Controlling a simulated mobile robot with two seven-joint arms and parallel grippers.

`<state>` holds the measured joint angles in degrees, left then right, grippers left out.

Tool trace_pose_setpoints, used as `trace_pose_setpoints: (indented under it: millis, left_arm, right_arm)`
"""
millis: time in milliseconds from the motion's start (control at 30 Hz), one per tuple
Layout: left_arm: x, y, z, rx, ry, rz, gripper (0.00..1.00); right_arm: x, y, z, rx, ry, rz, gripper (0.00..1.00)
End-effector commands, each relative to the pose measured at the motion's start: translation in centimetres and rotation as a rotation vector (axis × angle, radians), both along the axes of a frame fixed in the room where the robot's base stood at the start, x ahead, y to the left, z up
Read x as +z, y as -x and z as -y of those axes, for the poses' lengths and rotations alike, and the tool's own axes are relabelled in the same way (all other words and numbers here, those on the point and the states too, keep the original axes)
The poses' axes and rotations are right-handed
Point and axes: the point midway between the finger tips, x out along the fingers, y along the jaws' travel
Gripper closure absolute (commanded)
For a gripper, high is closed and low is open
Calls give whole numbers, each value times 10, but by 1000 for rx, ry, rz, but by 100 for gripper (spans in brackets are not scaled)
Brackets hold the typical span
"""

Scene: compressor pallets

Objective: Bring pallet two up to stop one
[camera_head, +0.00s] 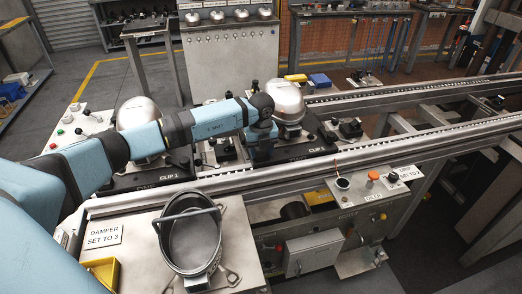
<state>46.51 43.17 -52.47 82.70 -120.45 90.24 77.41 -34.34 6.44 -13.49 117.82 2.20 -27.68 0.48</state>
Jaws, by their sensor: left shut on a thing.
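Two dark pallets sit on the conveyor, each carrying a silver domed compressor: a left pallet (150,178) and a right pallet (308,151). My left arm reaches across the left pallet. My left gripper (262,142) points down at the near left side of the right pallet, beside its dome (287,101), and is shut on part of that pallet. The fingertips are mostly hidden. I cannot tell which point is stop one. My right gripper is out of view.
Conveyor rails (420,137) run to the right, with clear track beyond the right pallet. A button panel (373,187) stands on the near side. A round metal pot (194,240) and a yellow bin (101,271) are in the foreground. Blue and yellow bins lie behind.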

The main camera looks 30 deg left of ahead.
Motion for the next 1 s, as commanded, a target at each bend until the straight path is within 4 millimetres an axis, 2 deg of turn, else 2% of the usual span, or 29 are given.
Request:
trace_pose_setpoints:
  millis: [400, 1000]
  left_arm:
    - [1, 1, -1, 0, 0, 0, 100]
    - [1, 6, -6, 0, 0, 0, 100]
  right_arm:
    - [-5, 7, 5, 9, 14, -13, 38]
    - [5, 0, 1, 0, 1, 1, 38]
